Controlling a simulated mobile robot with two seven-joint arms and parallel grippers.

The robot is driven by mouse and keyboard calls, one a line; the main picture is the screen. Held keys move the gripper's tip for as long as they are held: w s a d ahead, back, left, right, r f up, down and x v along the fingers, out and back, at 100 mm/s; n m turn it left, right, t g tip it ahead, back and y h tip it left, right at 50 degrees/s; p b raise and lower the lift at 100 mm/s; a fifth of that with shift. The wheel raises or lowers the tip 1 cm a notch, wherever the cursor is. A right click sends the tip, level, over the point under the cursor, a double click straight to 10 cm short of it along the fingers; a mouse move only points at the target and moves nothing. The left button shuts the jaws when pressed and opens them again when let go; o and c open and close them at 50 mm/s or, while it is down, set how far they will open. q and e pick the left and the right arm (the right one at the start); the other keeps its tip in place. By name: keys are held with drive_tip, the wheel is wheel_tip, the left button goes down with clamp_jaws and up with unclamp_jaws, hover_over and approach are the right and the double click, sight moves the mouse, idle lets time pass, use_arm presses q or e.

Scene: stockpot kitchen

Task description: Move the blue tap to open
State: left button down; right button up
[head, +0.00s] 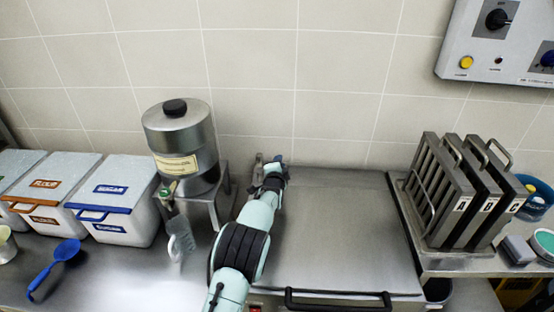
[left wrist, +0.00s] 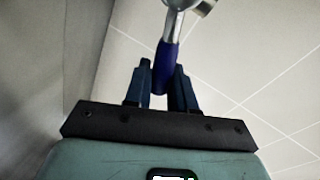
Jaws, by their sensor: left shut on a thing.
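The blue tap (left wrist: 166,62) shows in the left wrist view as a blue-sleeved handle on a shiny metal stem. My left gripper (left wrist: 163,85) is shut on this blue handle, with one dark finger on each side. In the head view my left gripper (head: 274,168) is at the back edge of the steel surface, close to the wall. There my arm and gripper hide most of the tap, and only a small blue bit shows beside the fingers. My right gripper is in neither view.
A steel urn (head: 181,150) with a green-marked tap stands left of my arm, above a clear jug (head: 180,238). White bins (head: 125,222) and a blue ladle (head: 56,265) lie further left. Black-edged racks (head: 462,195) stand right. The broad steel surface (head: 345,235) is clear.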

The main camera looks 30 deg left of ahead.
use_arm(q)
drive_tip(key=shift+w+f+m+y, duration=0.1)
drive_tip(key=shift+f+m+y, duration=0.2)
drive_tip(key=shift+f+m, duration=0.3)
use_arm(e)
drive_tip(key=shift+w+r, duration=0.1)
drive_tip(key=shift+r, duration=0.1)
use_arm(q)
drive_tip(key=c, duration=1.1)
unclamp_jaws()
drive_tip(key=shift+s+d+r, duration=0.1)
drive_tip(key=shift+s+d, duration=0.25)
drive_tip(key=shift+s, duration=0.15)
drive_tip(key=b+v, duration=0.1)
drive_tip(key=v, duration=1.1)
drive_tip(key=shift+r+b, duration=0.2)
drive_tip(key=shift+b, duration=0.2)
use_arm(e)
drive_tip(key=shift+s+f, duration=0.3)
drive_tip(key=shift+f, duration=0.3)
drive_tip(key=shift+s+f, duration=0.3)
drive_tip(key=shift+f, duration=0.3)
